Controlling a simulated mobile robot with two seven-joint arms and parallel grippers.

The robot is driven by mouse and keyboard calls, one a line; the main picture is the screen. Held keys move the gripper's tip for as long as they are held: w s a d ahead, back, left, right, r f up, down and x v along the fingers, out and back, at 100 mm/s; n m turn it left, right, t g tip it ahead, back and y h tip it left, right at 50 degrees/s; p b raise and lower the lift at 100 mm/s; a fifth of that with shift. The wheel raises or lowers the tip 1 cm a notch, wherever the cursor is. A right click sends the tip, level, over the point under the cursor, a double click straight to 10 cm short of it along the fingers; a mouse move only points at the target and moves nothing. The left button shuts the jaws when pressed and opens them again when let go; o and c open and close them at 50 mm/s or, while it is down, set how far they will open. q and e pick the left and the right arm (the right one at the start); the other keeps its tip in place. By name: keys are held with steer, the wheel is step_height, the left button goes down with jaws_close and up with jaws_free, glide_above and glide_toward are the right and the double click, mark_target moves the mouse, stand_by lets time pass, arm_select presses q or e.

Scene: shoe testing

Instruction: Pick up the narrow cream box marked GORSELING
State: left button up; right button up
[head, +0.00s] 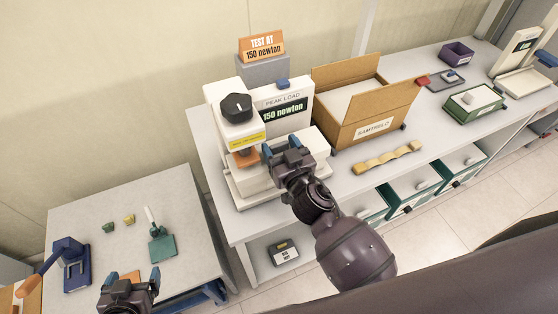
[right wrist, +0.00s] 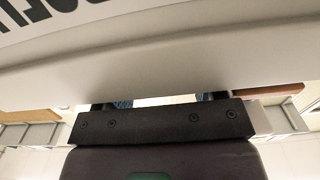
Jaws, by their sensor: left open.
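I cannot read the word GORSELING on anything. A pale box-like shape (head: 316,143) lies behind my right gripper at the front of the test machine (head: 226,99); I cannot tell if it is the narrow cream box or part of the machine. My right gripper (head: 281,147) is over it, fingertips a little apart; its grip is unclear. In the right wrist view, a pale surface (right wrist: 170,60) with large, cut-off dark letters fills the top and hides most of the fingers. My left gripper (head: 128,284) is open and empty by the small table's front edge.
A green-and-white box (head: 474,101) and a purple bin (head: 457,53) are further right. The small table (head: 190,215) holds a blue press (head: 72,262) and a green tool (head: 162,245).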

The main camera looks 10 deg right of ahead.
jaws_close()
stand_by(0.3)
